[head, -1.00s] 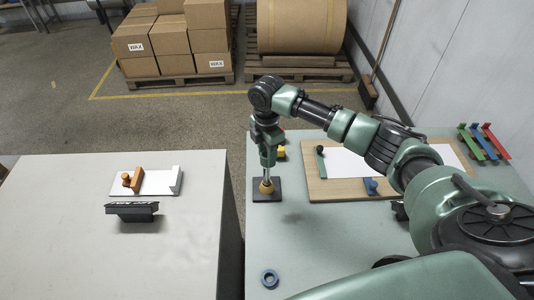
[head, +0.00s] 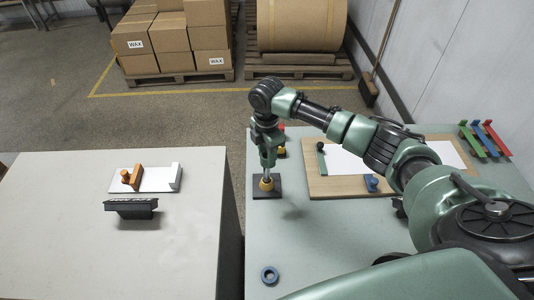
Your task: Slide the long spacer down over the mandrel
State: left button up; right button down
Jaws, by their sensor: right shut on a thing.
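The mandrel is mostly hidden by the gripper and the spacer. I cannot tell how far the spacer is down over it or whether it touches the plate. My left gripper is not in view.
A yellow piece (head: 281,152) is just behind the gripper. A board (head: 315,187) with white paper lies to the right. A grey table (head: 70,240) stands left across a gap.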

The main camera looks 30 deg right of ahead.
jog(key=shift+f+b, duration=0.4)
jog(key=shift+f, duration=0.6)
jog(key=c, duration=0.8)
grip_release()
jog(key=shift+c, duration=0.2)
jog(key=shift+r, duration=0.1)
jog(key=shift+r, duration=0.35)
notch_tip(320, 180, up, 7)
jog(key=shift+f+b, duration=0.1)
jog(key=shift+b, duration=1.15)
